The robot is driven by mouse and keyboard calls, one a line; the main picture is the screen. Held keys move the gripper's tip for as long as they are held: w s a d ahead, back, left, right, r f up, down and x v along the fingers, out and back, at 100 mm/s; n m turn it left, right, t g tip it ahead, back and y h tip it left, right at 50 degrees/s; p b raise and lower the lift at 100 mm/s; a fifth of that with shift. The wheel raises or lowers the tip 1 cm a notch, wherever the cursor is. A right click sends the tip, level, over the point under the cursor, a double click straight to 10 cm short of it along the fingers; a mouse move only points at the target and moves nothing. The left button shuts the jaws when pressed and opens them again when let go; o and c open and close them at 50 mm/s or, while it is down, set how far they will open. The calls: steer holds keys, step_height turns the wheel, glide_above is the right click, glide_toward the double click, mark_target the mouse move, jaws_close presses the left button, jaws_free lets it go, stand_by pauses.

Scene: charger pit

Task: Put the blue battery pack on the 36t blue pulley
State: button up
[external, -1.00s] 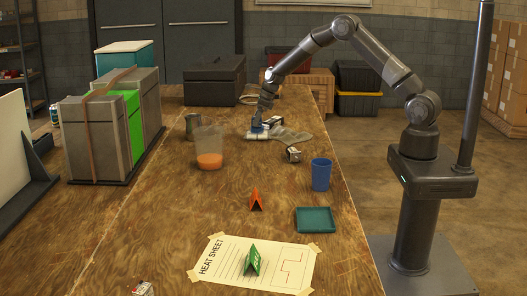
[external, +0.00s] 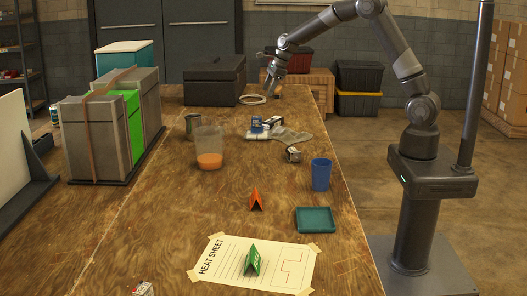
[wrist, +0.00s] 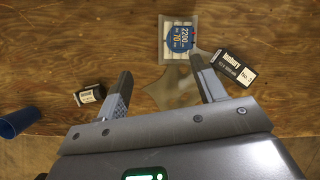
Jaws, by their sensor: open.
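In the wrist view the blue piece (wrist: 180,36) lies within the outline of the pale-edged packet (wrist: 163,58), apparently on top. In the external view my gripper (external: 268,86) is raised at the far end of the table, clear of both.
A black-and-white box (external: 273,123) and a grey cloth (external: 292,136) lie right of the packet. A small box (external: 293,154), blue cup (external: 321,174), beaker (external: 208,148) and metal mug (external: 192,126) stand nearby. A pale ring (external: 253,99) lies behind.

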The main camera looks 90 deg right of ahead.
steer(key=s+a+r+n, duration=0.6)
steer(key=a+r+n, duration=0.15)
steer(key=a, duration=0.35)
steer(key=s+a+r+n, duration=0.65)
steer(key=a+n, duration=0.25)
steer(key=a, duration=0.2)
steer(key=s+a+n, duration=0.5)
steer(key=s+n, duration=0.3)
steer(key=s, duration=0.2)
steer(key=s+a+n+t, duration=0.1)
steer(key=s+a+n, duration=0.4)
steer(key=s+n, duration=0.3)
steer(key=shift+s+a+f, duration=0.2)
steer(key=shift+s+f, duration=0.2)
steer(key=shift+s, duration=0.8)
